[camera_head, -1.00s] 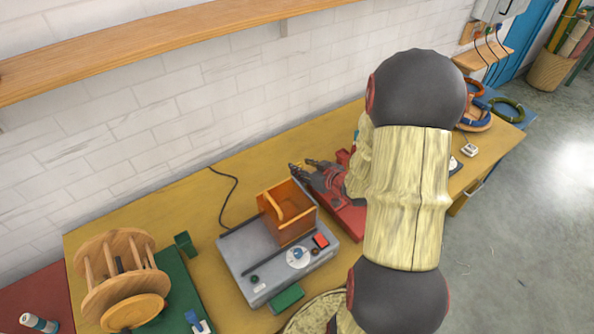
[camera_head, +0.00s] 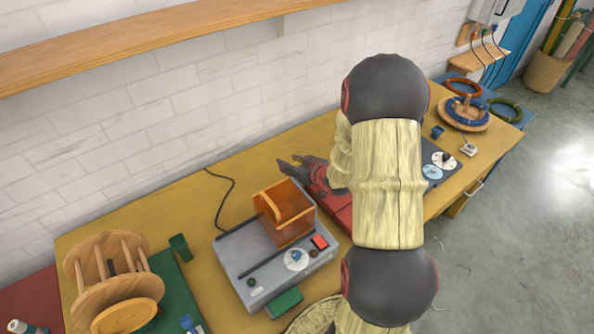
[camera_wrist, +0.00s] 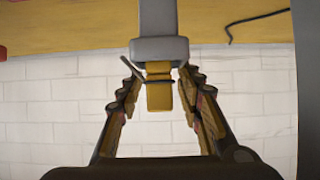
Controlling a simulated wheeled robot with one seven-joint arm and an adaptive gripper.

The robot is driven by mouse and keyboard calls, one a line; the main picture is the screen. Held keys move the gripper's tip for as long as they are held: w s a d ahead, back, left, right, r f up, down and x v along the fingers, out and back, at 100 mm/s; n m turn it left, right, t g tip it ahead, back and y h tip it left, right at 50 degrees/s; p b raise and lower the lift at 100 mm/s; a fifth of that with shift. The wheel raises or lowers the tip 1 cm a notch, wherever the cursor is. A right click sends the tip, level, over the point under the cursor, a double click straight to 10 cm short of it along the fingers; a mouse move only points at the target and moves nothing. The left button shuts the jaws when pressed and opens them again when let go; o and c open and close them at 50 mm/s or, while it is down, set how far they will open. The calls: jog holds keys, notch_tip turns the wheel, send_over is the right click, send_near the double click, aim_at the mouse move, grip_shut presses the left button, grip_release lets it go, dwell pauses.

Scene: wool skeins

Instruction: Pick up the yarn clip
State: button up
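My gripper (camera_head: 290,161) reaches out level above the red unit on the bench, just behind the orange box, its fingertips apart in the head view. In the wrist view my gripper (camera_wrist: 158,78) has its two fingers on either side of a grey piece with a yellow end (camera_wrist: 159,97). This may be the yarn clip. A thin dark line crosses the yellow end between the fingertips. I cannot tell whether the fingers press on it or only stand around it. My arm hides part of the bench in the head view.
The orange box (camera_head: 284,212) stands on a grey machine (camera_head: 262,277) close to my gripper. The red unit (camera_head: 337,209) lies beneath. A wooden spool rack (camera_head: 110,285) is at left. A shelf (camera_head: 120,48) runs along the wall above. Bare bench (camera_head: 130,210) lies at the back left.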

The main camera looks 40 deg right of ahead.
jog(key=shift+c, duration=1.2)
grip_shut()
jog(key=shift+r, duration=0.1)
